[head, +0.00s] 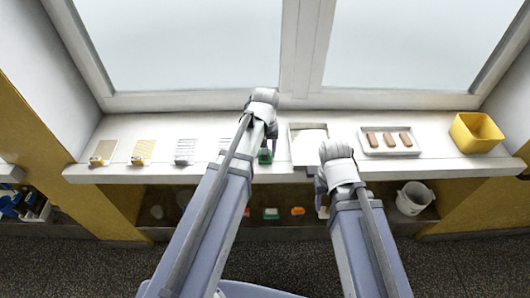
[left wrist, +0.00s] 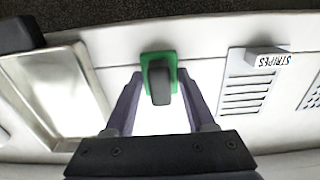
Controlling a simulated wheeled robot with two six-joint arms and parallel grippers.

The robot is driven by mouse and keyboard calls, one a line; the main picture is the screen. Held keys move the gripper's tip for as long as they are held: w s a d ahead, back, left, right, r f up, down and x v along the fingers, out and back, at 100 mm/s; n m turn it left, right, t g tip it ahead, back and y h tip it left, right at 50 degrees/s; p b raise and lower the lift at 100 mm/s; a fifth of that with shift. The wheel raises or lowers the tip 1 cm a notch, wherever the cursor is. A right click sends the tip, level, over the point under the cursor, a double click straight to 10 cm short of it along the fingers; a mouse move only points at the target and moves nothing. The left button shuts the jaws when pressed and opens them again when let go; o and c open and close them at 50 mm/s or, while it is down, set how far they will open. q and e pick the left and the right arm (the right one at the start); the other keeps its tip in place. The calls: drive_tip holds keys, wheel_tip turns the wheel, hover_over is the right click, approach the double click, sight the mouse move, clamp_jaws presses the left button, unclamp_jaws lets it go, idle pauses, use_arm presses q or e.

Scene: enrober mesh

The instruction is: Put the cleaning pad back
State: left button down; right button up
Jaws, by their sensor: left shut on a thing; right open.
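The cleaning pad (head: 265,157) is a small green pad with a dark upright handle, over the front part of the white sill, just left of the pale tray. It also shows in the left wrist view (left wrist: 174,62). My left gripper (head: 268,143) is shut on the pad's dark handle, with the green part beyond the fingertips. I cannot tell whether the pad touches the sill. My right gripper (head: 321,188) is open at the sill's front edge, right of the pad; its fingers are partly hidden by the wrist.
A shallow pale tray (head: 294,151) lies beside the pad. Right of it stand a tray of three brown bars (head: 370,151) and a yellow bin (head: 476,134). Pattern cards, one a STRIPES card (left wrist: 240,95), lie left. Below are a shelf with small coloured items and a white bucket (head: 411,202).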

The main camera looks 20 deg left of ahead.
sight(265, 150)
use_arm(q)
drive_tip(key=shift+c, duration=1.2)
unclamp_jaws()
drive_tip(key=shift+f, duration=0.15)
wheel_tip(265, 150, up, 12)
drive_tip(key=r+p, duration=0.1)
drive_tip(key=p, duration=1.1)
drive_tip(key=s+d+m+y, duration=0.1)
drive_tip(key=s+d+m, duration=0.6)
drive_tip(key=s+d, duration=0.3)
drive_tip(key=s, duration=0.4)
drive_tip(key=shift+d+f, duration=0.25)
drive_tip(key=shift+s, duration=0.1)
